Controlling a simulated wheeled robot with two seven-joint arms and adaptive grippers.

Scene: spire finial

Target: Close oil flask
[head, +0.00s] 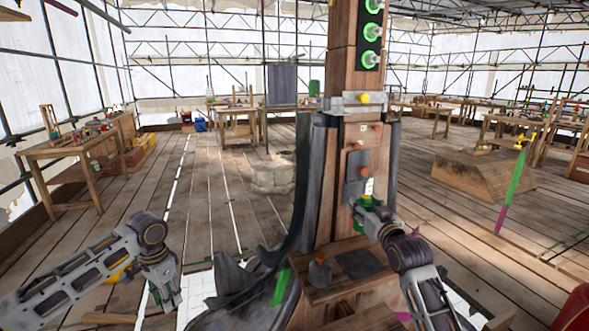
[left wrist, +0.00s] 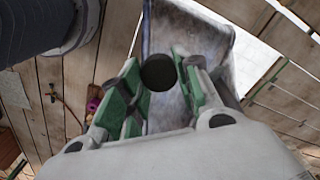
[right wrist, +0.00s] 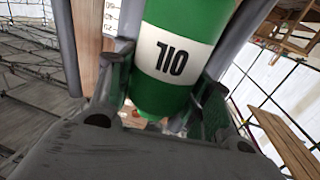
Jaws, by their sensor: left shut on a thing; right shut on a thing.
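The green oil flask (right wrist: 172,55) with a white label is held between the fingers of my right gripper (right wrist: 163,100). In the head view the flask (head: 369,187) is in front of the wooden post, with my right gripper (head: 366,207) around its lower part. The flask's mouth is too small or hidden to make out. My left gripper (left wrist: 155,88) is shut on a small dark round piece (left wrist: 158,72), which looks like a cap. In the head view my left gripper (head: 165,292) is low at the left, well apart from the flask.
The wooden post (head: 340,200) stands in the middle, with dark sheeting (head: 312,185) on its left. A small shelf (head: 345,288) at its foot carries a grey pot (head: 320,270) and a dark plate (head: 359,263). A workbench (head: 75,150) stands further left. The floor between is mostly open.

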